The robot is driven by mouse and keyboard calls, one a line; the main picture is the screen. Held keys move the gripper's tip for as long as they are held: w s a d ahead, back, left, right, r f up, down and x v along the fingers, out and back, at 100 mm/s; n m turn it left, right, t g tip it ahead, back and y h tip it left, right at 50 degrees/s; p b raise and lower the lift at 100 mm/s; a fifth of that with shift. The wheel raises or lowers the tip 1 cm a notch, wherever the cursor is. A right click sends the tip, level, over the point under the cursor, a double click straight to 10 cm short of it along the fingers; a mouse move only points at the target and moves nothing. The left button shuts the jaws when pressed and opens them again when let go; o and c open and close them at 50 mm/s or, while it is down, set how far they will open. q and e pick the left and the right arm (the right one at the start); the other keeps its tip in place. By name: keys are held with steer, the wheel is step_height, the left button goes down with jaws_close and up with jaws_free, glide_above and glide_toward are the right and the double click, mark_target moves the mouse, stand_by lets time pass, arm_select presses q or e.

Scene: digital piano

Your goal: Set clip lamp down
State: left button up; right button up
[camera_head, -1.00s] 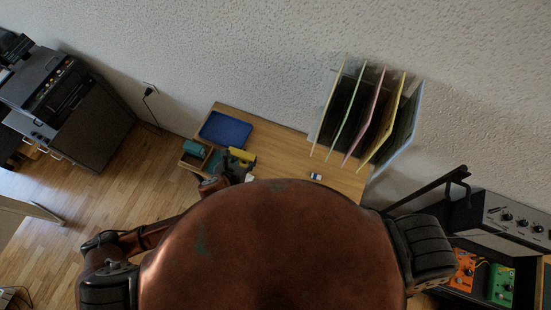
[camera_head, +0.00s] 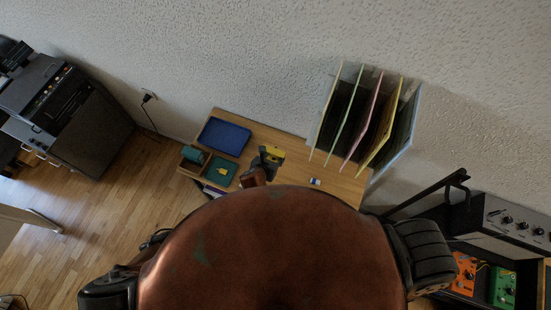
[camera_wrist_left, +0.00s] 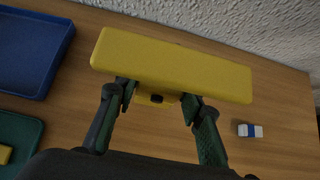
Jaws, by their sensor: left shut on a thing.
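The clip lamp (camera_head: 272,154) is yellow. In the left wrist view the lamp (camera_wrist_left: 172,65) shows as a long yellow bar with a small yellow part below it, between my fingers. My left gripper (camera_head: 262,170) is shut on that lower part, and it also shows in the left wrist view (camera_wrist_left: 158,99). The lamp is over the wooden table (camera_head: 290,153). I cannot tell whether it touches the top. My right gripper is not in view.
A blue tray (camera_head: 223,136) and a green tray (camera_head: 221,172) with a small yellow piece lie at the table's left. A white-and-blue eraser (camera_head: 315,181) lies right of the lamp. A rack with coloured dividers (camera_head: 365,120) stands at the right.

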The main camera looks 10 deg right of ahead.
mark_target(275, 159)
arm_select(q)
steer(key=shift+w+d+f, duration=0.1)
steer(key=shift+d+f, duration=0.1)
steer(key=shift+f, duration=1.55)
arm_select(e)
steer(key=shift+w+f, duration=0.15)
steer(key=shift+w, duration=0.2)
arm_select(q)
steer(key=shift+f, duration=0.15)
steer(key=o, duration=1)
steer(key=shift+a+r, duration=0.15)
steer(key=shift+r, duration=0.1)
steer(key=p+v, duration=0.1)
steer(key=v, duration=1)
steer(key=shift+s+r, duration=0.2)
steer(key=shift+s, duration=0.1)
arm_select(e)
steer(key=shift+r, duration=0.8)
arm_select(q)
steer(key=shift+a, duration=0.1)
